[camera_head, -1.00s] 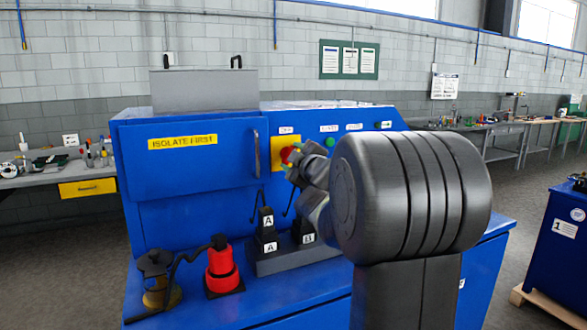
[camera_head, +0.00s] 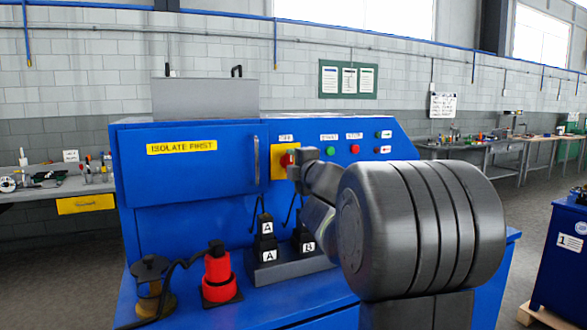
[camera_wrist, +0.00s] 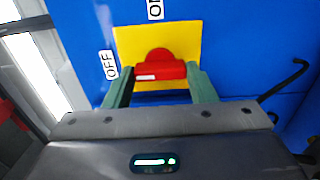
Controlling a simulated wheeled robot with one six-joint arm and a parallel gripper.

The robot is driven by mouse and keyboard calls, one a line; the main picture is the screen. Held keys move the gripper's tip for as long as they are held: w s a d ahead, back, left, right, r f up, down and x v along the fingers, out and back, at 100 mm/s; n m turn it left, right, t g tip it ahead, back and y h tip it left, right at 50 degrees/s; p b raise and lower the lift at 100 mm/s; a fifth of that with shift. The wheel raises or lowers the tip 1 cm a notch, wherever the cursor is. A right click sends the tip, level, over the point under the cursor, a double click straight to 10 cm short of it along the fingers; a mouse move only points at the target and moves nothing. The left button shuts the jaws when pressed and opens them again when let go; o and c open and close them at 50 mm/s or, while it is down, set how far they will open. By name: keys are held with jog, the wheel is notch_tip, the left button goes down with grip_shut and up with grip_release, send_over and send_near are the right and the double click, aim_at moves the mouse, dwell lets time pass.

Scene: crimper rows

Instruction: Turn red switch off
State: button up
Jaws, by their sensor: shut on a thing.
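The red switch (camera_wrist: 160,71) is a knob with a bar handle on a yellow plate. In the wrist view its bar lies across the picture, with a white mark on its left half, on the side of the OFF label (camera_wrist: 110,64). An ON label (camera_wrist: 155,9) is above the plate. My gripper (camera_wrist: 160,76) is shut on the bar, one green finger at each end. In the head view the red switch (camera_head: 286,160) shows on the yellow plate (camera_head: 279,174) of the blue machine, partly hidden by my gripper (camera_head: 294,164).
Green and red buttons (camera_head: 354,149) sit right of the switch. A hook (camera_wrist: 285,80) sticks out at right in the wrist view. Black blocks marked A and B (camera_head: 308,246) and a red jack-like tool (camera_head: 216,275) stand on the ledge below.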

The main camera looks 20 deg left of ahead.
dwell(0.4)
jog(key=o, duration=1)
jog(key=v, duration=1.3)
jog(key=shift+s+d, duration=0.25)
jog(key=shift+d, duration=0.1)
jog(key=x, duration=1.4)
jog(key=shift+s, duration=0.1)
